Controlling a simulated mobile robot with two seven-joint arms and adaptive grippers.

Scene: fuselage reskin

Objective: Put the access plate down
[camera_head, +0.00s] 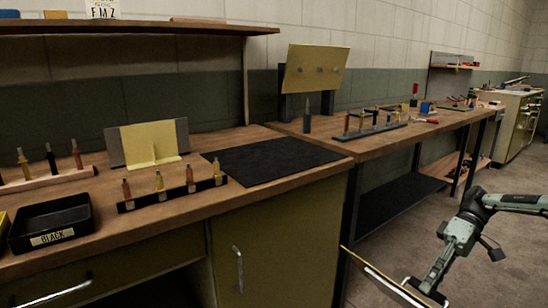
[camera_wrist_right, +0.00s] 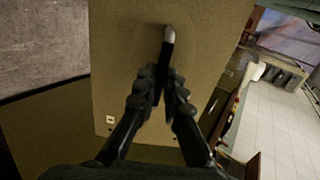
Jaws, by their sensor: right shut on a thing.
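The access plate (camera_head: 372,268) is a thin, pale yellow-tan sheet. In the head view it shows nearly edge-on and tilted at the lower right, in the air in front of the bench. My right gripper (camera_head: 422,291) is beside it, low in the picture. In the right wrist view the plate (camera_wrist_right: 130,50) is a broad tan face with a small pale label near one corner. There my right gripper (camera_wrist_right: 163,88) is shut on a dark handle with a silver end that stands out from the plate. My left gripper is not in view.
A black mat (camera_head: 268,160) lies bare on the wooden bench (camera_head: 225,212). Near it are a rack of drivers (camera_head: 172,194), a yellow angled bracket (camera_head: 150,144) and a black bin (camera_head: 50,222). A yellow panel (camera_head: 315,70) stands tilted behind. Floor is clear at right.

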